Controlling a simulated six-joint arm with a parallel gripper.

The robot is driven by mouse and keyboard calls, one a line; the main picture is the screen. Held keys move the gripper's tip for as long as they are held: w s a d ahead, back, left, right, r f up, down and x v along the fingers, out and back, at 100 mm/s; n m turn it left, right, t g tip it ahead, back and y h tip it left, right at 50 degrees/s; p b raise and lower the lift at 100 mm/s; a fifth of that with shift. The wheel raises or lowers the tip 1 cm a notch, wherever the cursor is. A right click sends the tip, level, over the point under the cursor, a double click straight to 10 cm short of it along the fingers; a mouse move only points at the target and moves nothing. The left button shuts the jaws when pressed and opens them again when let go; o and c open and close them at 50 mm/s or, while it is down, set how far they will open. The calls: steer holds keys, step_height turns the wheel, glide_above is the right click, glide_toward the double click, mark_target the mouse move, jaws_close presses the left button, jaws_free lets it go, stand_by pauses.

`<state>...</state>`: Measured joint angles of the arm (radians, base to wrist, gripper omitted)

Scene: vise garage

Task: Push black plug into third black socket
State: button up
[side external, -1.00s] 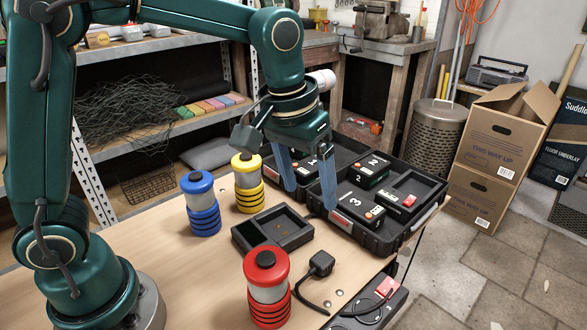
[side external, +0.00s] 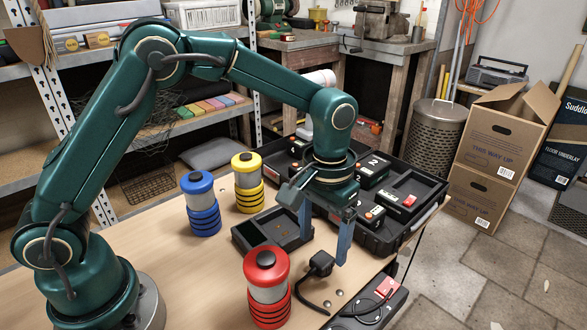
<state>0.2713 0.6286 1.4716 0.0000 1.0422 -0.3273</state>
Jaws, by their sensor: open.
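The black plug (side external: 321,262) lies on the wooden table near its right edge, with a black cable running down from it. The fingers do not appear to hold anything.
A red-topped canister (side external: 266,285) stands left of the plug. Blue (side external: 201,205) and yellow (side external: 248,184) canisters stand further back. A small black tray (side external: 257,233) lies behind the plug. An open black case (side external: 391,240) with numbered batteries sits at the table's back right.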

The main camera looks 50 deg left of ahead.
mark_target(321, 260)
steer(key=shift+f, duration=2.2)
jaws_close()
